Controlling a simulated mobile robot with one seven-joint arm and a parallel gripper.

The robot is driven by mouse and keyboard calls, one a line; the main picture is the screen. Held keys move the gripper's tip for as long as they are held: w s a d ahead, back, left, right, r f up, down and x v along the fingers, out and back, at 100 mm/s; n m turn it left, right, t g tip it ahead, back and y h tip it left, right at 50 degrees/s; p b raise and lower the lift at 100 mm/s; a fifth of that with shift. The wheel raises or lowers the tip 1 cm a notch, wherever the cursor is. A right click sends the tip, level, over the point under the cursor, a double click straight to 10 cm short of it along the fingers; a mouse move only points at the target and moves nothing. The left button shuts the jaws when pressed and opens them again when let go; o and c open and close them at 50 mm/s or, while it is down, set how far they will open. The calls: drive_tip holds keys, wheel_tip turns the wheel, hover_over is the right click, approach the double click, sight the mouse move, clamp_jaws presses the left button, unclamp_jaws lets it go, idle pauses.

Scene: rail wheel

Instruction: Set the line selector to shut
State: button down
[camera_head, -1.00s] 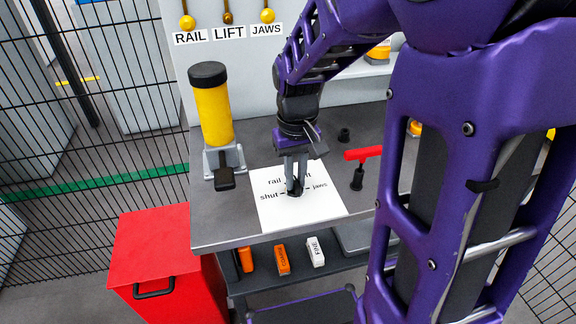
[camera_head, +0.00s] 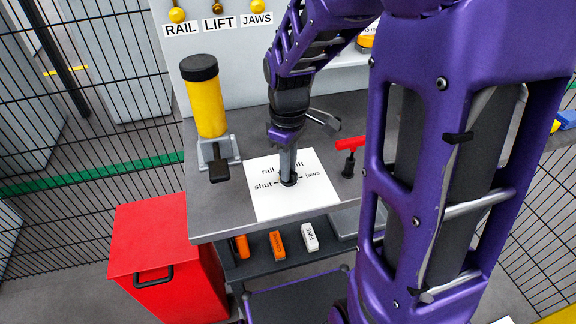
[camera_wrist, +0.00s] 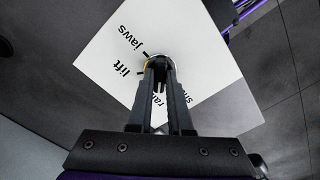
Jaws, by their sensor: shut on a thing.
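The line selector (camera_wrist: 160,62) is a small dark round knob on a white label plate (camera_head: 305,203). The plate lies on the grey bench and reads rail, lift, shut and jaws around the knob. My gripper (camera_head: 288,178) points down over the middle of the plate, its fingers shut on the knob. In the wrist view my gripper (camera_wrist: 161,72) has both fingertips at the knob and covers part of the rail and shut words. The knob's pointer is hidden, so I cannot tell which word it faces.
A yellow cylinder with a black cap (camera_head: 206,105) stands left of the plate. A red T-handle (camera_head: 350,145) stands to the right. A red bin (camera_head: 150,240) is at the bench's front left. Orange and white blocks (camera_head: 277,245) lie on the shelf below.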

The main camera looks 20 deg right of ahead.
drive_tip(key=shift+n, duration=0.4)
drive_tip(key=n+p, duration=0.1)
drive_tip(key=n, duration=0.2)
drive_tip(key=shift+r, duration=0.15)
drive_tip(key=shift+n+p, duration=0.35)
drive_tip(key=shift+n, duration=0.45)
